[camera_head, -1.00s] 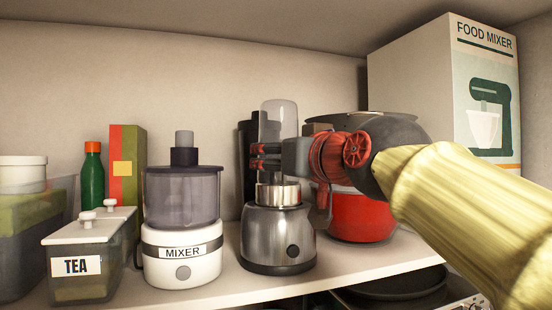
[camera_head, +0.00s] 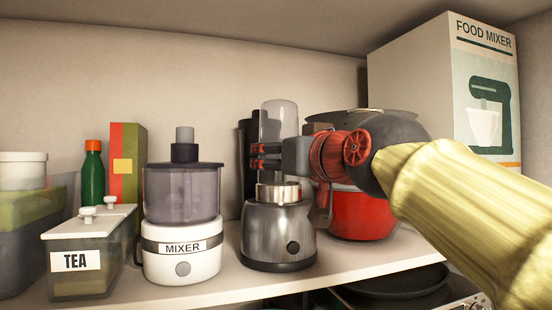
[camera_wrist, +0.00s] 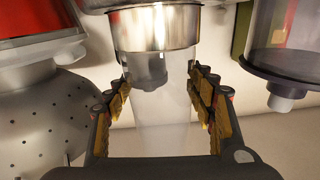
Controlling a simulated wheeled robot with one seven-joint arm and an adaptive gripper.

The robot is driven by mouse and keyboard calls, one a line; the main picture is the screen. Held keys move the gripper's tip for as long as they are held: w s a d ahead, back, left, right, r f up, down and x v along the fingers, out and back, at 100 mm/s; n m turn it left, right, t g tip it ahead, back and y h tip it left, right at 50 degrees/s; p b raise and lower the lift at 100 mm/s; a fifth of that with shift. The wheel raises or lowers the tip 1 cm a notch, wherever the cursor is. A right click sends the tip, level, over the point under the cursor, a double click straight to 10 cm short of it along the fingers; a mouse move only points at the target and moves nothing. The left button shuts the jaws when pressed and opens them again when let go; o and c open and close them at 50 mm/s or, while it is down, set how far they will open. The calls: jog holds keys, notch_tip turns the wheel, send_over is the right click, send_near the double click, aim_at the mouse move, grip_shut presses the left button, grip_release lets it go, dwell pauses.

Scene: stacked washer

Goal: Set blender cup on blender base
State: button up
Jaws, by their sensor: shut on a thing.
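The blender cup (camera_head: 278,122) is a clear, round-topped vessel with a shiny metal collar (camera_head: 278,192) at its lower end. It stands upright over the blender base (camera_head: 278,236), a brushed grey body with a dark knob. The collar meets the top of the base in the head view, but I cannot tell whether it is fully seated. My gripper (camera_head: 266,157) comes from the right and is shut on the cup above the collar. In the wrist view, its fingers (camera_wrist: 161,98) flank the clear cup, and the metal collar (camera_wrist: 153,28) shows at the top.
A white mixer (camera_head: 182,262) stands close left of the base, with a tea box (camera_head: 85,262) beyond it. A red pot (camera_head: 362,215) is close on the right. A dark cylinder (camera_head: 245,140) stands behind. A food mixer box (camera_head: 410,95) is at back right. The shelf front is narrow.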

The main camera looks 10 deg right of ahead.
jog(key=shift+f, duration=0.2)
jog(key=o, duration=1.1)
jog(key=shift+o, duration=0.2)
jog(key=b+v, duration=0.5)
jog(key=v, duration=0.6)
dwell(0.4)
